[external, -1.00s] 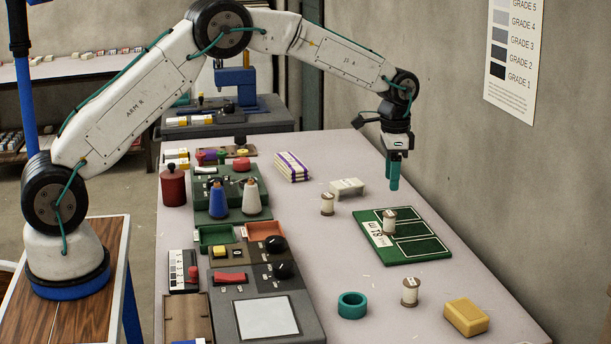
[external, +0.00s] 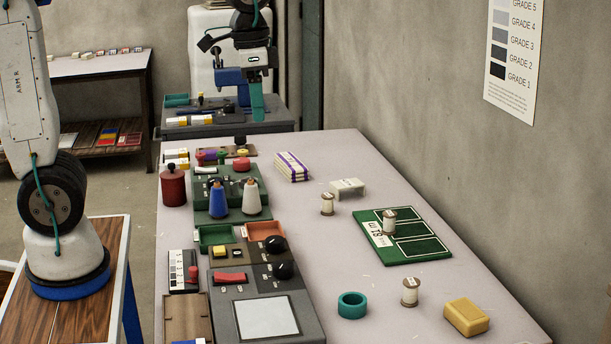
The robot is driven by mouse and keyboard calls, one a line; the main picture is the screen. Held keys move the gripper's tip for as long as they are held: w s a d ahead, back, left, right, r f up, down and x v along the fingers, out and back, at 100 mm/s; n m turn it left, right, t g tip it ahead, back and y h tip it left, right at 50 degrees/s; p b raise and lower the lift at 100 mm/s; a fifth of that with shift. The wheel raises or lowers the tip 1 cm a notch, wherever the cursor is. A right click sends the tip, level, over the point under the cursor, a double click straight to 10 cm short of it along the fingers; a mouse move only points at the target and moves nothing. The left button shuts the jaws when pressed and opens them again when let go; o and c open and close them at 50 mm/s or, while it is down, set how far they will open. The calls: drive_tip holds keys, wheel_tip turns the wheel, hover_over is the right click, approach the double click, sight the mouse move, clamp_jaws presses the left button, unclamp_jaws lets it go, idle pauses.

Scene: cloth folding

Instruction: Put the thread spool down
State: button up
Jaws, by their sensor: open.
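One thread spool (external: 389,220) stands upright on the green board (external: 432,253), near its back left by the white label. A second spool (external: 327,204) stands on the table behind and left of the board. A third spool (external: 410,292) stands on the table in front of the board. The gap between the fingers is hard to make out.
A teal ring (external: 352,305) and a yellow block (external: 466,317) lie at the table's front right. A small white stand (external: 347,188) and a purple-striped stack (external: 291,166) lie farther back. Blue and white cones (external: 218,199) and control panels fill the left side. The table's right side (external: 380,165) is mostly clear.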

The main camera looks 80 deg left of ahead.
drive_tip(key=s+d+f, duration=0.1)
drive_tip(key=s+f, duration=0.1)
drive_tip(key=s, duration=0.8)
drive_tip(key=s+d+f, duration=0.2)
drive_tip(key=s+f, duration=0.1)
drive_tip(key=s, duration=0.8)
drive_tip(key=shift+d+f+n, duration=0.2)
drive_tip(key=shift+d+n, duration=0.05)
drive_tip(key=shift+n, duration=0.15)
drive_tip(key=shift+o, duration=0.6)
drive_tip(key=shift+t, duration=0.3)
